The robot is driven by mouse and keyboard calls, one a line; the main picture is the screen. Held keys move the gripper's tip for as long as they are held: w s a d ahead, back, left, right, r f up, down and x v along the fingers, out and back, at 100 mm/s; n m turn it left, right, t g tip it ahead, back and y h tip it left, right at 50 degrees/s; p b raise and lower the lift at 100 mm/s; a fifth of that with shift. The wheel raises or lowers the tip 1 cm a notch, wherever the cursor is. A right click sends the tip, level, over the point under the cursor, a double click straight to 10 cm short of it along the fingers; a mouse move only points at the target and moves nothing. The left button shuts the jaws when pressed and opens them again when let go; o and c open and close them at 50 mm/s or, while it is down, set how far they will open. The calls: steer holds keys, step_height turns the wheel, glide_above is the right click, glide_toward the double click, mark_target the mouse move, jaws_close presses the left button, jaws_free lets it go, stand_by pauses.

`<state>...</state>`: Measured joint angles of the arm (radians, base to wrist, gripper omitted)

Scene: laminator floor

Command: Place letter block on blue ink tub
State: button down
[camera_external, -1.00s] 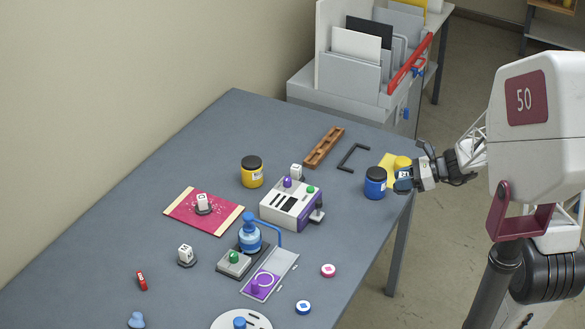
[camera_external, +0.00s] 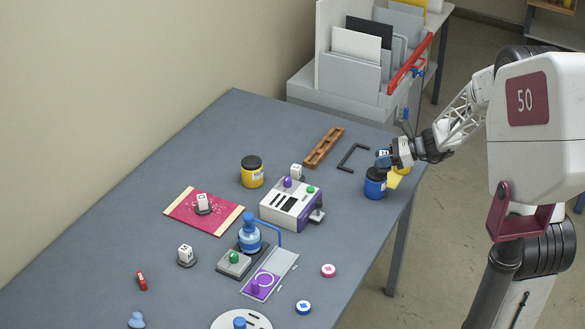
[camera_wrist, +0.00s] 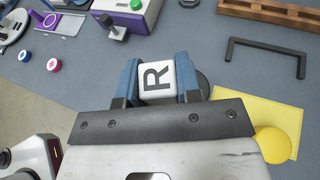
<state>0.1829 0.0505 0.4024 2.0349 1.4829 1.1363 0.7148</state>
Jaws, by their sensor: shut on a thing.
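My gripper (camera_external: 384,158) is shut on a white letter block (camera_wrist: 156,80), which shows a black R between the blue fingers in the wrist view. In the external view the block (camera_external: 383,153) is small and partly hidden by the fingers, just above the blue ink tub (camera_external: 375,186). The tub has a dark lid and stands near the table's right edge. In the wrist view, a dark round edge, likely the tub's lid (camera_wrist: 203,84), shows beside and below the right finger. I cannot tell whether the block touches the lid.
A yellow sheet (camera_wrist: 262,108) and yellow round thing (camera_wrist: 273,144) lie beside the tub. A black bracket (camera_external: 353,157) and wooden rack (camera_external: 324,147) lie behind. A yellow ink tub (camera_external: 252,172) and white-purple machine (camera_external: 291,204) stand left. Other letter blocks (camera_external: 186,253) stand farther left.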

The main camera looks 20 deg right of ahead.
steer(key=shift+w+f, duration=0.1)
steer(key=shift+w, duration=1.4)
steer(key=shift+f, duration=0.1)
steer(key=shift+f, duration=1.65)
steer(key=shift+f, duration=0.15)
steer(key=c, duration=0.8)
jaws_free()
steer(key=v, duration=1.2)
steer(key=shift+r, duration=0.2)
